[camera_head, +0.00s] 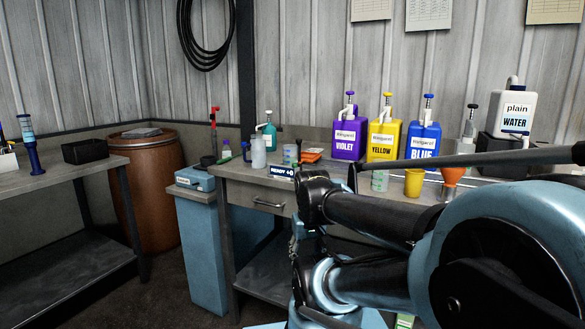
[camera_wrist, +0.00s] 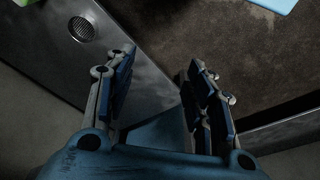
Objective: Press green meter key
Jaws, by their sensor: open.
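A small dark meter-like display reading "READY" (camera_head: 281,171) stands at the front edge of the workbench in the head view. I cannot make out a green key on it at this size. My gripper (camera_wrist: 160,65) is open and empty in the wrist view, with its two blue-padded fingers spread apart. The fingers point over a metal surface with a round grille (camera_wrist: 82,29) and a dark brown surface. In the head view my arm covers the right part of the bench, and I cannot make out the fingers.
A yellow cup (camera_head: 414,182) is near my arm. A blue pedestal (camera_head: 205,250) stands left of the bench.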

